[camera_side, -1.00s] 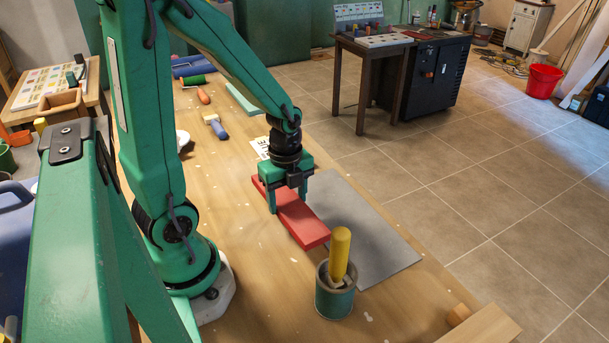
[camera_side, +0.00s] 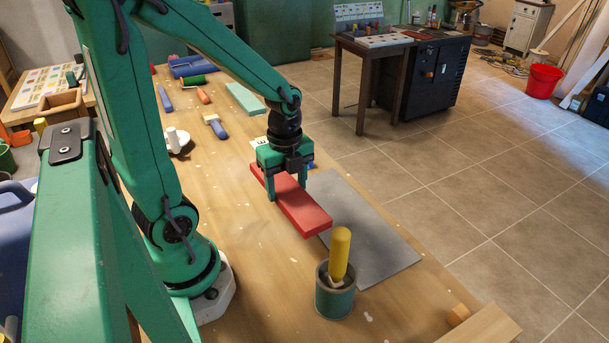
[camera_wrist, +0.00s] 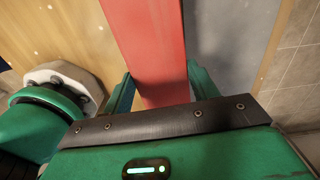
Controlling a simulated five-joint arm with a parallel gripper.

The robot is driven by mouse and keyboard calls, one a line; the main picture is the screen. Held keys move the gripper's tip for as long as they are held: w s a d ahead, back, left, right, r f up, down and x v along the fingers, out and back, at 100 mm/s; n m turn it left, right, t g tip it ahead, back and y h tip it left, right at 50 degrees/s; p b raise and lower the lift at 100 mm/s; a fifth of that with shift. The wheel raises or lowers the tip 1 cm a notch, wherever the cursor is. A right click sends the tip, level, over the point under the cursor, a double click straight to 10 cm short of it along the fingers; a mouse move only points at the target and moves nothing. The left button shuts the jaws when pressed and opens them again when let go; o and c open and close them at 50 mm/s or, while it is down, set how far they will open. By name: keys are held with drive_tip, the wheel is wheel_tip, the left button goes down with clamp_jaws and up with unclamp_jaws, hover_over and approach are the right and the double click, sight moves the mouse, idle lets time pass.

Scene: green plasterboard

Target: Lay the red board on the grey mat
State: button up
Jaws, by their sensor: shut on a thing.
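The red board (camera_side: 299,209) is a long flat bar, held between the fingers of my gripper (camera_side: 287,188). In the side view the board runs from upper left to lower right, and its near end overlaps the left edge of the grey mat (camera_side: 372,244) in the picture. It looks raised a little above the table, but the height is hard to judge. The wrist view shows the board (camera_wrist: 150,45) between the two green fingers of my gripper (camera_wrist: 160,88), with the grey mat (camera_wrist: 232,40) to its right. The board hides part of the mat's left edge.
A can (camera_side: 334,298) with a yellow-handled tool (camera_side: 340,254) stands near the board's near end, by the mat's left edge. A blue-handled brush (camera_side: 216,126) and a pale green block (camera_side: 244,98) lie farther back. A wood piece (camera_side: 480,328) is at the front right.

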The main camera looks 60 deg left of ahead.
drive_tip(key=shift+w, duration=0.5)
hover_over(344, 218)
drive_tip(key=shift+w+f+m, duration=0.1)
drive_tip(key=shift+f+m, duration=0.15)
drive_tip(key=shift+m, duration=0.05)
drive_tip(key=shift+f, duration=0.2)
drive_tip(key=shift+f, duration=3.75)
drive_tip(key=shift+f, duration=0.6)
drive_tip(key=o, duration=1.2)
drive_tip(key=shift+c, duration=0.2)
